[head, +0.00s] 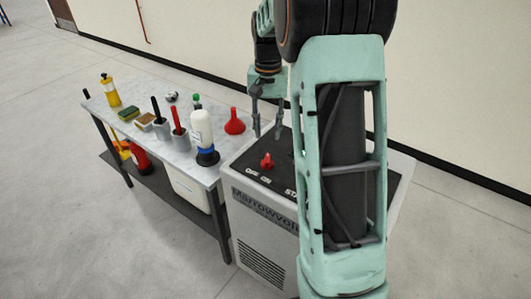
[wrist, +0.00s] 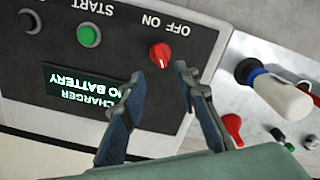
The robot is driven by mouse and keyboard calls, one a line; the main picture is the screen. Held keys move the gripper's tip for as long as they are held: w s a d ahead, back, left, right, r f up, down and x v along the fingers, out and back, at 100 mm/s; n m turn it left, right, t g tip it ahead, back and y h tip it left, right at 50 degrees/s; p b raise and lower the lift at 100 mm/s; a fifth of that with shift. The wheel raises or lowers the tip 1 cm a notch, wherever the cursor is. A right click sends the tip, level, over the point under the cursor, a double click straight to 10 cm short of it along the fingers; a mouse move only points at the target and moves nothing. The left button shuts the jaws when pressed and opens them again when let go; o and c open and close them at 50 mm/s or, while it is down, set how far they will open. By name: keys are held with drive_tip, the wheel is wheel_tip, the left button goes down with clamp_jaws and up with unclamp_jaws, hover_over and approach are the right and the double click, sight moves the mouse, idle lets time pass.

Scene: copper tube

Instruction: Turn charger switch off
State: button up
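The charger (head: 262,212) is a grey cabinet with a dark sloped top panel. Its red switch knob (head: 267,161) stands by the OFF and ON labels; I cannot clearly tell which label it points to. In the wrist view the knob (wrist: 160,55) shows upside down, with ON and OFF above it. My gripper (head: 267,133) is above the panel, just behind the knob in the head view. In the wrist view my gripper (wrist: 160,74) is open, its two fingertips apart on either side below the knob, with nothing between them. Contact with the panel cannot be judged.
The charger display (wrist: 95,92) reads NO BATTERY. A green START button (wrist: 88,35) sits left of the knob in the wrist view. A workbench (head: 185,165) adjoins the charger, holding a white bottle (head: 201,128), a red funnel (head: 235,122) and several other items. A wall stands behind.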

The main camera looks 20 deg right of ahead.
sight(267, 157)
wheel_tip(267, 157, down, 10)
drive_tip(key=shift+r, duration=0.1)
idle(0.4)
clamp_jaws()
